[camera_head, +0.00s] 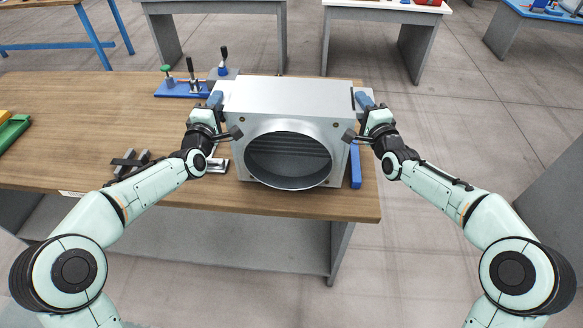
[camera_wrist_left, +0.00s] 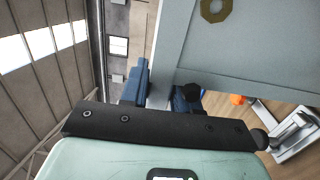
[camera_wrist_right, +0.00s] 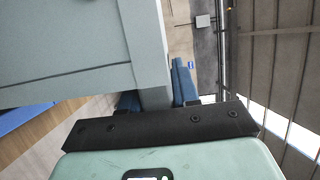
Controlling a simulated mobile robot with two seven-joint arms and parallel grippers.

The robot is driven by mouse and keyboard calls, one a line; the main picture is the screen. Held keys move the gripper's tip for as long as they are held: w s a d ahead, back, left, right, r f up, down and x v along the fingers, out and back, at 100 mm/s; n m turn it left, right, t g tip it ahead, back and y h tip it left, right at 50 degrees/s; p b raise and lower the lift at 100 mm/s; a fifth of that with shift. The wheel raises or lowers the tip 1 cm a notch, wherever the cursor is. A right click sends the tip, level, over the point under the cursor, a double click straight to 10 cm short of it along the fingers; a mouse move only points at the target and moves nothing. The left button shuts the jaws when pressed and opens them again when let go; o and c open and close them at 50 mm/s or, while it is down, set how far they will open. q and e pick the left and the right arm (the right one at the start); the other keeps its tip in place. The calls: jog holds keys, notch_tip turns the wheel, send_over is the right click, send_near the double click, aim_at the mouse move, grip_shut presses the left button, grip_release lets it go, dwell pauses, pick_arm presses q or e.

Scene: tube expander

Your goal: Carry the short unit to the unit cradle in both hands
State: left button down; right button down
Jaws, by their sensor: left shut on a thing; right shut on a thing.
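The short unit (camera_head: 285,98) is a silver box with a large round collar (camera_head: 288,158) facing me. It is over the right part of the wooden table, roughly level; I cannot tell whether it touches anything below. My left gripper (camera_head: 215,99) is shut on the unit's left edge flange, with its blue fingers either side of it in the left wrist view (camera_wrist_left: 160,93). My right gripper (camera_head: 364,101) is shut on the right edge flange, also seen in the right wrist view (camera_wrist_right: 155,95). A blue bar (camera_head: 355,166) shows beside the unit's right side; whether it belongs to the cradle is unclear.
A blue fixture with upright clamp handles (camera_head: 183,88) stands on the wooden table (camera_head: 90,95), behind and left of the unit. Dark bars (camera_head: 130,160) and a small metal piece (camera_head: 217,165) lie left of the unit. A green item (camera_head: 13,130) is at the far left.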

jog(key=shift+r, duration=0.1)
pick_arm(q)
jog(key=c, duration=1.2)
grip_release()
jog(key=shift+f, duration=0.65)
pick_arm(e)
jog(key=c, duration=1.2)
grip_release()
jog(key=shift+f, duration=0.65)
pick_arm(q)
jog(key=o, duration=0.4)
jog(key=shift+s+r, duration=0.1)
pick_arm(e)
jog(key=o, duration=0.4)
jog(key=shift+s+r, duration=0.1)
pick_arm(q)
jog(key=shift+s, duration=0.1)
pick_arm(e)
jog(key=shift+s, duration=0.1)
